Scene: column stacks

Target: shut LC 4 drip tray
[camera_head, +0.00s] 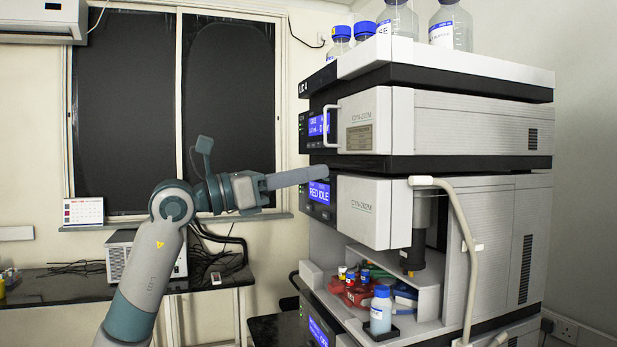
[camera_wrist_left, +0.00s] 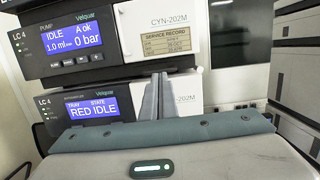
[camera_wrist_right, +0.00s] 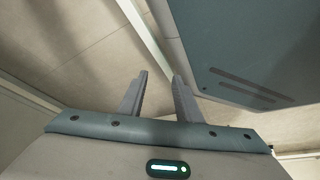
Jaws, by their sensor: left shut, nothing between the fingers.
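The LC 4 stack (camera_head: 470,120) stands right of centre in the head view, with its pump module (camera_head: 365,122) above an autosampler module (camera_head: 363,208). The autosampler display reads RED IDLE, and an open bay with vials lies beneath its front. I cannot pick out the drip tray with certainty. My left gripper (camera_head: 325,173) is shut and empty, its fingertips in front of the stack near the top of the autosampler display. In the left wrist view its fingers (camera_wrist_left: 158,78) overlap the autosampler front; contact is unclear. My right gripper (camera_wrist_right: 160,77) is open and empty, apart from the stack.
Bottles (camera_head: 450,25) stand on top of the stack. A white bottle with a blue cap (camera_head: 381,310) and several small vials sit in the open bay. A pale curved tube (camera_head: 462,225) runs down the front. A dark bench (camera_head: 60,284) with cables is at the left.

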